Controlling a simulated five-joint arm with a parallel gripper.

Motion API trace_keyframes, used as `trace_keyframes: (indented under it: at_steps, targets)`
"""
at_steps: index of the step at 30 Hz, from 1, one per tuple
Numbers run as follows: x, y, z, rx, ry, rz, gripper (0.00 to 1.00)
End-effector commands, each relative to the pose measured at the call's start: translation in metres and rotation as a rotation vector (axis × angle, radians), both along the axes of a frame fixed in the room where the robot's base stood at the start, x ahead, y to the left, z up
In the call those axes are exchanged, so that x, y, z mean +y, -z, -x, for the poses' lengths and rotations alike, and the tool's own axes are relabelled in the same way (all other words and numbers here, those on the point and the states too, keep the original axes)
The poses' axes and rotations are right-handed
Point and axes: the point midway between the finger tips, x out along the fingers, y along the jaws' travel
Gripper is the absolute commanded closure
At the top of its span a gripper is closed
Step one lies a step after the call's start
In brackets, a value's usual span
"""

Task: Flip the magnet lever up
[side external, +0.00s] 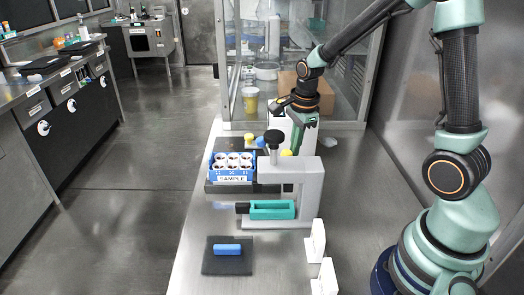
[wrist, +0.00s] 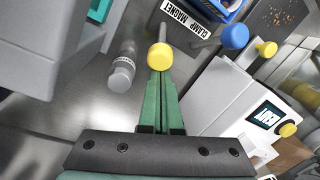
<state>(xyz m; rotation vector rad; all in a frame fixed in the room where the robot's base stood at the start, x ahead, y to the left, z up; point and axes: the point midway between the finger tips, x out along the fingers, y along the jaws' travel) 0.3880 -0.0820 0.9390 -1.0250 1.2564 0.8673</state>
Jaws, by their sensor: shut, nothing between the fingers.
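My gripper (wrist: 160,85) is shut and empty, its green fingers together. In the wrist view the fingertips lie right at a yellow ball knob (wrist: 160,57) on a short metal lever, overlapping it in the picture; I cannot tell whether they touch. A label reading CLAMP and MAGNET (wrist: 187,14) lies by these levers. In the side view my gripper (side external: 296,148) points down behind the grey clamp stand (side external: 306,180), close to a yellow knob (side external: 286,152); the fingertips are partly hidden.
A blue SAMPLE rack (side external: 232,180) stands left of the clamp stand. A teal part (side external: 272,209) sits in the stand. A blue cylinder (side external: 228,249) lies on a black pad (side external: 228,266) in front. Another yellow knob (wrist: 266,48) and a white box (wrist: 215,95) are at the right.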

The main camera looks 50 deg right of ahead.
Motion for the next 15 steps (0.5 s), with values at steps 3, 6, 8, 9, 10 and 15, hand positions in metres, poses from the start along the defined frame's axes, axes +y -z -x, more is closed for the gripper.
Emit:
trace_keyframes:
  at_steps: [3, 6, 8, 9, 10, 15]
  targets:
    - [0.002, -0.001, -0.002, 0.0, -0.001, -0.001, 1.0]
    - [0.003, -0.002, -0.004, 0.0, -0.001, -0.001, 1.0]
    - [0.005, -0.003, -0.005, 0.0, -0.001, -0.002, 1.0]
    - [0.006, -0.004, -0.007, 0.0, -0.002, -0.002, 1.0]
    - [0.008, -0.005, -0.008, 0.0, -0.002, -0.003, 1.0]
    - [0.016, -0.008, -0.016, 0.002, -0.003, -0.007, 1.0]
